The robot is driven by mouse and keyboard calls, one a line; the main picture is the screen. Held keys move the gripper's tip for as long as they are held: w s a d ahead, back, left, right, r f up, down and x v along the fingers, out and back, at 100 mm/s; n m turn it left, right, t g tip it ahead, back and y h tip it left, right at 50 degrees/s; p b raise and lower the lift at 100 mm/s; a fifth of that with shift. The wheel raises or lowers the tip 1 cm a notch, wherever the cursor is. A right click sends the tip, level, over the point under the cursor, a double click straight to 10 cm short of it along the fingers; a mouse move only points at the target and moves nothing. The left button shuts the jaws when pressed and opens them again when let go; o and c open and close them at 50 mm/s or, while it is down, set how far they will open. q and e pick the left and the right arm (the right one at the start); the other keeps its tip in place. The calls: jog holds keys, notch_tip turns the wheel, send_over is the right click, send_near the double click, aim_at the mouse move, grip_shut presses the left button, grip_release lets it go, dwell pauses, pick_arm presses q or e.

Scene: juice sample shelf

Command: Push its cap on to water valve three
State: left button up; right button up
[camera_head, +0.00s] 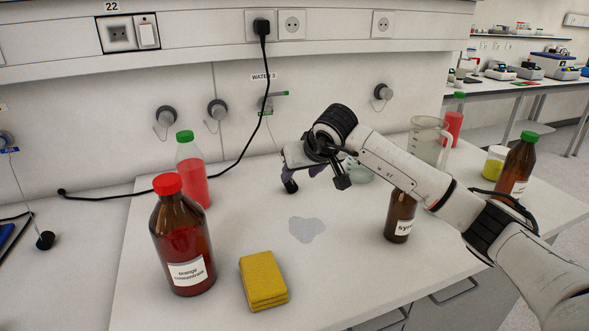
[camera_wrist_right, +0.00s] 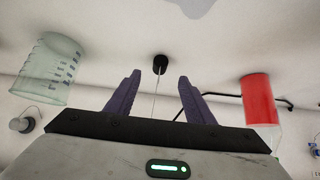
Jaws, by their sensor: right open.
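Water valve three (camera_head: 267,104) is on the back wall under the "WATER 3" label, with a green handle beside it, and is partly behind the black cable. A black cap (camera_head: 290,187) is low near the table by my right gripper. In the right wrist view the cap (camera_wrist_right: 160,64) is beyond the fingertips, centred between them, with a thin cord running from it. My right gripper (camera_head: 302,170) has purple fingers, spread apart and empty; the wrist view (camera_wrist_right: 160,84) shows the gap. My left gripper is not in view.
Brown orange concentrate bottle (camera_head: 183,240), red bottle (camera_head: 192,180) and yellow sponge (camera_head: 262,281) stand left; brown syrup bottle (camera_head: 399,216) and clear jug (camera_head: 425,141) stand right. A grey puddle (camera_head: 307,229) lies mid-table. The black cable (camera_head: 240,152) crosses before the wall.

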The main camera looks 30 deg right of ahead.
aim_at(293, 184)
jog(key=x, duration=0.1)
jog(key=b+x, duration=0.1)
jog(key=shift+f, duration=0.5)
jog(key=b+x, duration=0.1)
jog(key=x, duration=0.3)
jog(key=shift+w+r+b, duration=0.1)
jog(key=shift+w+b, duration=0.05)
jog(key=shift+b, duration=0.25)
jog(key=shift+w+d, duration=0.1)
jog(key=shift+w, duration=0.1)
jog(key=shift+w+f, duration=0.15)
jog(key=shift+f, duration=0.2)
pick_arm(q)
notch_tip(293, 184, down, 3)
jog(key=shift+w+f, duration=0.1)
pick_arm(e)
jog(key=shift+c, duration=0.3)
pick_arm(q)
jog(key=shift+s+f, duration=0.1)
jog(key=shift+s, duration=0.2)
pick_arm(e)
jog(key=shift+r, duration=0.1)
grip_shut()
